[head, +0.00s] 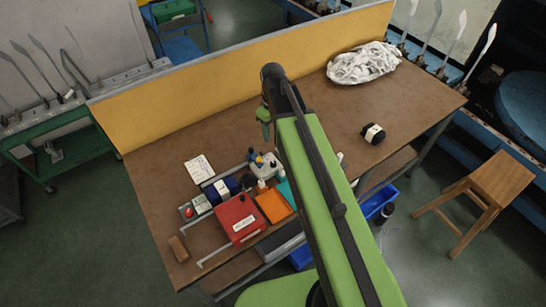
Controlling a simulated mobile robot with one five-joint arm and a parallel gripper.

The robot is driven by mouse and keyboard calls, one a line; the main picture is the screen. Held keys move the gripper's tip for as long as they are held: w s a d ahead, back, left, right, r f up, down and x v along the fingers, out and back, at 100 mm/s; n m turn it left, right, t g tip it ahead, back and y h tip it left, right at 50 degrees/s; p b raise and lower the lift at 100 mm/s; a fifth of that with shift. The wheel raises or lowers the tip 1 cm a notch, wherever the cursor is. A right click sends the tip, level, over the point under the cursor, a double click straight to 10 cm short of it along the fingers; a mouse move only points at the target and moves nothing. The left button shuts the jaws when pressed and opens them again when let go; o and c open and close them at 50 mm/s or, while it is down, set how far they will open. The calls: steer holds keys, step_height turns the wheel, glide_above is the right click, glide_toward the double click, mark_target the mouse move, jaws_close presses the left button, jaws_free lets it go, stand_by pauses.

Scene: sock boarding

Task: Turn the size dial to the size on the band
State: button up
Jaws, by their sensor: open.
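My gripper (267,131) hangs from the far end of my green arm, above the brown table, small and partly hidden by the arm. A navy roll with a white band (221,188) lies at the left of the table, and a dark roll with a pale band (373,133) lies at the right. Writing on either band is too small to read. A red box (238,219) with a small dark knob on top and a white label stands near the front edge. I cannot tell which carries the size dial.
A white card (199,168), a red-buttoned panel (187,211), an orange tray (272,205) and a brown block (178,248) crowd the left half. A white cloth heap (363,62) lies at the back right. A yellow partition (240,53) borders the back. The table's middle right is clear.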

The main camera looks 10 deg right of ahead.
mark_target(273, 162)
step_height(273, 162, down, 18)
steer(key=b, duration=1.7)
steer(key=shift+r, duration=0.3)
jaws_close()
